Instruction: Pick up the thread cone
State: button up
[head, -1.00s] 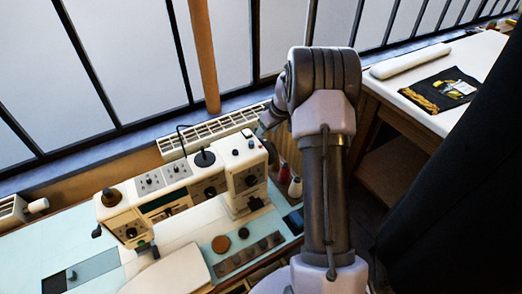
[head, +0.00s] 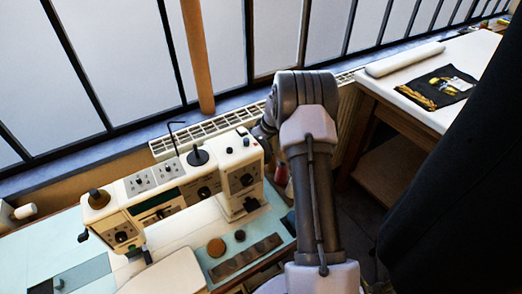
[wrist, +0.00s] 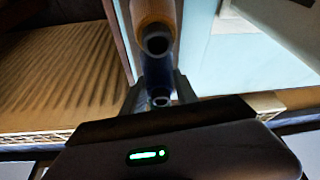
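In the head view, a red cone (head: 281,175) shows beside the sewing machine, partly covered by my arm. My gripper and the blue cone are hidden there.
A cream sewing machine (head: 160,190) stands on the pale blue table (head: 30,250), close to the left of my arm. A radiator (head: 215,125) runs behind under the window. A white table (head: 420,115) with a roll and dark cloth is at right.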

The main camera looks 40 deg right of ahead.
grip_shut()
notch_tip(320, 180, up, 10)
jog(key=p, duration=0.3)
jog(key=shift+p, duration=0.35)
